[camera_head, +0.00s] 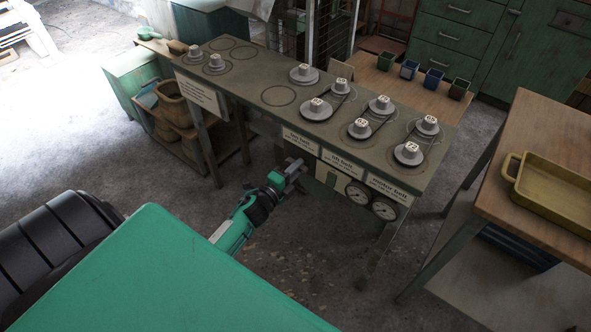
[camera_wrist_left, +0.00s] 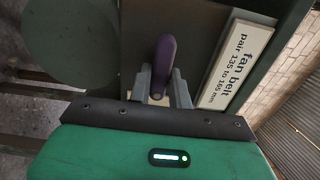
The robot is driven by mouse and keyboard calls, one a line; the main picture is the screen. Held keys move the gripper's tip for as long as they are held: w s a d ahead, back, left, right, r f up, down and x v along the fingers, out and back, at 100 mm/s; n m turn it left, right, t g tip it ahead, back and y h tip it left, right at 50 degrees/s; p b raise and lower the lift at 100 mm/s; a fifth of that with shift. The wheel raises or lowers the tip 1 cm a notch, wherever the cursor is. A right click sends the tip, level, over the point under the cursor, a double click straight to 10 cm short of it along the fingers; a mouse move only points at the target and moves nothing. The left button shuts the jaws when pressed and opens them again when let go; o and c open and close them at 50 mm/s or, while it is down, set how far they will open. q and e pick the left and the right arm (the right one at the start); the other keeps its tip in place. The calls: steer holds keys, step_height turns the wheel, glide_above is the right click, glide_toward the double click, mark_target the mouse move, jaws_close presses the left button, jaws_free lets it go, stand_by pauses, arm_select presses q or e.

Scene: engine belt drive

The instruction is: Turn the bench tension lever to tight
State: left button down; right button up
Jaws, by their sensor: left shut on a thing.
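The bench (camera_head: 240,83) has grey numbered pulleys on its top, some joined by belts. Its front carries several labels, among them the fan belt label (camera_head: 299,140), which shows large in the left wrist view (camera_wrist_left: 236,60). A purple lever (camera_wrist_left: 165,62) stands out from the bench front beside that label. My left gripper (camera_head: 297,168) is at the bench front below the fan belt label. In the left wrist view its two fingers (camera_wrist_left: 162,88) are shut on the lever, one on each side. In the head view the gripper mostly hides the lever. My right gripper is out of view.
Two round gauges (camera_head: 371,201) sit on the bench front, right of my left gripper. A wooden table (camera_head: 540,125) with a yellow tray (camera_head: 552,192) stands at the right. Several small coloured pots stand on a wooden surface behind the bench. Floor in front of the bench is clear.

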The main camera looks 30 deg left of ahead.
arm_select(q)
steer(key=shift+f, duration=0.1)
steer(key=c, duration=1.3)
jaws_free()
steer(key=s, duration=0.9)
steer(key=s+a, duration=0.1)
steer(key=s, duration=0.4)
steer(key=shift+w, duration=0.1)
